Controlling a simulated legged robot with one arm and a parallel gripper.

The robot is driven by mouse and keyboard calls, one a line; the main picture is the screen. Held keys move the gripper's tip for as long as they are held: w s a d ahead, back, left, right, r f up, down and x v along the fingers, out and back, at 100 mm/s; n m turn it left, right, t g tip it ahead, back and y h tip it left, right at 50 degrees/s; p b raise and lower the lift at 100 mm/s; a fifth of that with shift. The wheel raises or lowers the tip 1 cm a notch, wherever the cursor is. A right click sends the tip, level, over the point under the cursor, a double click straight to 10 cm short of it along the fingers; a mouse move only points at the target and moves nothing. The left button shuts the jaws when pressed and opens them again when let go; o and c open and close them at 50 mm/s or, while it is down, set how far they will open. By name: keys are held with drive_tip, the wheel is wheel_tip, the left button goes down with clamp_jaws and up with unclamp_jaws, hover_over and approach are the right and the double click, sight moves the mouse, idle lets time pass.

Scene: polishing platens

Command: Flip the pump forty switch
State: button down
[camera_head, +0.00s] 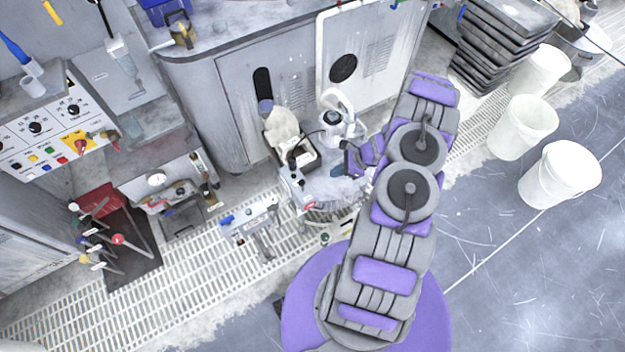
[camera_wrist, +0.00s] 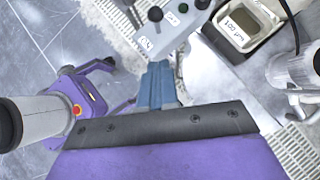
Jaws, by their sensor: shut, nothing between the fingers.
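A small grey control box (camera_wrist: 178,32) is at the top middle of the wrist view, with dark knobs or switches and handwritten white labels. One label (camera_wrist: 145,43) appears to read 40; a black knob (camera_wrist: 155,14) stands above it. A second label (camera_wrist: 172,18) is too small to read surely. My gripper (camera_wrist: 157,70) has its blue fingers together and empty, with the tips just below the box in the picture. I cannot tell whether they touch it. In the head view, the box (camera_head: 291,181) is small beside the round machine, left of my arm.
White buckets (camera_head: 558,175) and stacked dark trays (camera_head: 500,45) are at the right. A wall panel with knobs (camera_head: 50,130) is at the left.

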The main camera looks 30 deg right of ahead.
sight(302, 185)
drive_tip(key=x, duration=0.3)
drive_tip(key=a+r+b+x, duration=0.1)
drive_tip(key=x, duration=0.3)
drive_tip(key=w+b+x, duration=0.1)
drive_tip(key=x, duration=0.2)
drive_tip(key=shift+w+a, duration=0.1)
drive_tip(key=shift+a, duration=0.35)
drive_tip(key=shift+r, duration=0.1)
drive_tip(key=shift+w+r, duration=0.1)
